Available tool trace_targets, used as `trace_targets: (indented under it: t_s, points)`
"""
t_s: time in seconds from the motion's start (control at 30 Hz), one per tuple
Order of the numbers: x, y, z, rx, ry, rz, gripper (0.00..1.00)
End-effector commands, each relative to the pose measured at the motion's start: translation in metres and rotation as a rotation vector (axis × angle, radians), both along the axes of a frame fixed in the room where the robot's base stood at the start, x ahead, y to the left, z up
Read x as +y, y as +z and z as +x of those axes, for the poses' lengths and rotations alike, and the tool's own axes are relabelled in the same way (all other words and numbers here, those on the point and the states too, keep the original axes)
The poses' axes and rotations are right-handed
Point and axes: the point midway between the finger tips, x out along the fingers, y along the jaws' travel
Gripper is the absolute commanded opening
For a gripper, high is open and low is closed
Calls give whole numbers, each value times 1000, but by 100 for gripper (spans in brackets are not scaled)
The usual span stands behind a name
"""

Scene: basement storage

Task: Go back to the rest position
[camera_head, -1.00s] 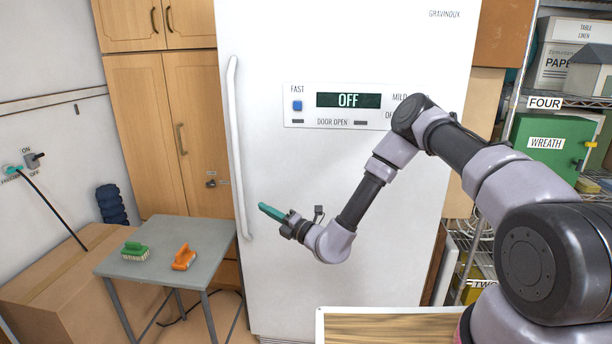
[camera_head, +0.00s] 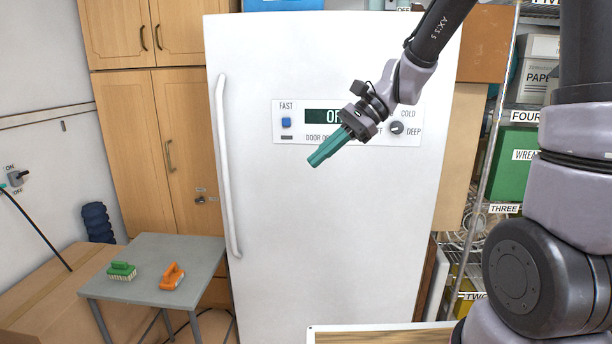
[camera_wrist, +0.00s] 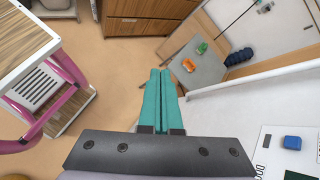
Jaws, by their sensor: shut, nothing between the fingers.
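My gripper (camera_head: 318,158) has long teal fingers that are closed together with nothing between them. In the head view it hangs in front of the upper part of the white freezer (camera_head: 330,220), pointing down and to the left. It covers part of the freezer's display. The wrist view shows the two teal fingers (camera_wrist: 160,75) side by side over the floor. My arm is raised, with its upper links running out of the top of the head view.
A small grey table (camera_head: 205,255) holds a green brush (camera_head: 121,271) and an orange brush (camera_head: 172,276). Wooden cabinets (camera_head: 135,120) stand at left, a labelled wire shelf (camera_head: 500,209) at right. A pink-framed cart (camera_wrist: 60,75) shows in the wrist view. The floor between is clear.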

Motion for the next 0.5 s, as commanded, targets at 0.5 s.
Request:
trace_targets:
  t_s: [0.5]
  points:
    - [-174, 80, -62, -795, 158, -579, 0]
